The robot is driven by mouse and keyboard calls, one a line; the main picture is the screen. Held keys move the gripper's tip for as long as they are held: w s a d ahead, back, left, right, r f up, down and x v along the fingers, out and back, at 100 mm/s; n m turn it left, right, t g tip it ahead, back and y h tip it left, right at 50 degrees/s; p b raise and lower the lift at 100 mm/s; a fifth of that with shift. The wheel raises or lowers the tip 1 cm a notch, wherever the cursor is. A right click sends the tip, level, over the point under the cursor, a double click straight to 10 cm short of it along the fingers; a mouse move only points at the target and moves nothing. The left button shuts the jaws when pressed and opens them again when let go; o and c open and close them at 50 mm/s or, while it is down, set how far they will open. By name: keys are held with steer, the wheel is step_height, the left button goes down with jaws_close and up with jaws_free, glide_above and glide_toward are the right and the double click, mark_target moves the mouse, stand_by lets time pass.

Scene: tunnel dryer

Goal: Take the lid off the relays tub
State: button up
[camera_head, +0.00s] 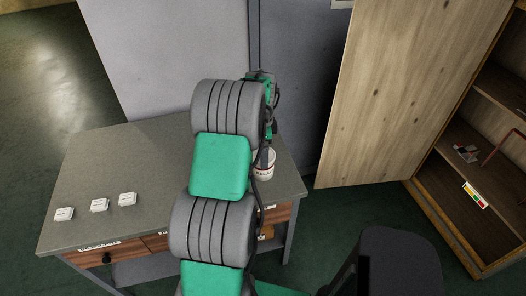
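A white round tub (264,168) with a dark red label stands on the right part of the grey table. The label is too small to read for sure, and my arm hides the tub's left side. My gripper (267,153) is at the tub's top, pointing down, partly behind my arm. I cannot tell whether its fingers are open or shut, or whether they touch a lid. No lid can be made out clearly.
The grey table (150,160) is mostly bare, with small white labelled blocks (99,205) at its front left. Labelled drawers (160,242) sit below its front edge. A wooden cabinet door (400,90) stands open at the right, and shelves (490,150) hold small items.

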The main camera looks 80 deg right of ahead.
steer(key=shift+f, duration=0.1)
steer(key=shift+c, duration=0.3)
steer(key=c, duration=1.2)
